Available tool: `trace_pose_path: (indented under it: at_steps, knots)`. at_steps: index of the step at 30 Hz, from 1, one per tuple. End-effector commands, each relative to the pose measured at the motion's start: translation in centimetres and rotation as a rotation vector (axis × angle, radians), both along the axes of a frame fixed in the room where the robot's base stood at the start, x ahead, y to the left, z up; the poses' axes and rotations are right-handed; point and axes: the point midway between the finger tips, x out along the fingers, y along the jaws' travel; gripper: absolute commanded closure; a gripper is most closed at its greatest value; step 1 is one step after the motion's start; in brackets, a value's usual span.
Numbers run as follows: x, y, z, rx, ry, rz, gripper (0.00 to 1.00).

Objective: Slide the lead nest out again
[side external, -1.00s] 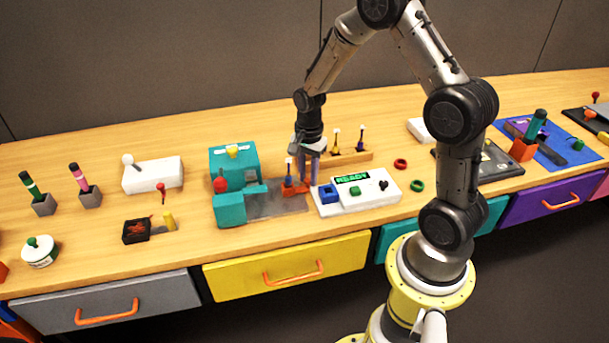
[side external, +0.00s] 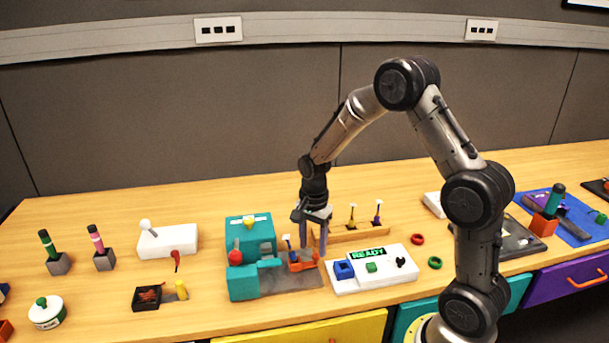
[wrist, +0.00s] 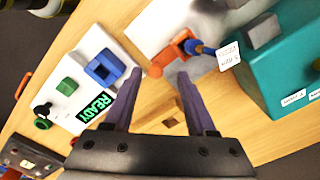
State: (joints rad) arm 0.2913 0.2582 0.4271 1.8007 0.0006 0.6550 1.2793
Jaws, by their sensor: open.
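The lead nest is a small orange-red block (side external: 302,262) on a grey plate (side external: 288,280), right of the teal machine (side external: 250,240). A blue lead (side external: 289,243) stands up in it. The wrist view shows the nest (wrist: 172,50) with the blue lead (wrist: 197,47) and an orange tab pointing toward my fingers. My gripper (side external: 313,248) is open and empty, its fingertips close behind and a little above the nest. In the wrist view the gripper (wrist: 159,74) has the tab's end in line with the gap between its fingers. I cannot tell if they touch.
A white box (side external: 372,268) with a READY display and a blue socket stands close right of the nest. A wooden rack (side external: 350,235) with two upright leads is behind it. The teal machine has a red-knobbed lever (side external: 234,256). Bare table lies in front of the plate.

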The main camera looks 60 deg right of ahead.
Motion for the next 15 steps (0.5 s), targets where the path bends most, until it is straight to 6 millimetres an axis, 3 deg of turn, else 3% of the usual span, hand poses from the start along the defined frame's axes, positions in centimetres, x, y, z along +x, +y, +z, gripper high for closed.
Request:
trace_pose_path:
  at_steps: [15]
  knots:
    - [0.1,-0.1,9.5,-0.001,-0.004,0.000,0.43]
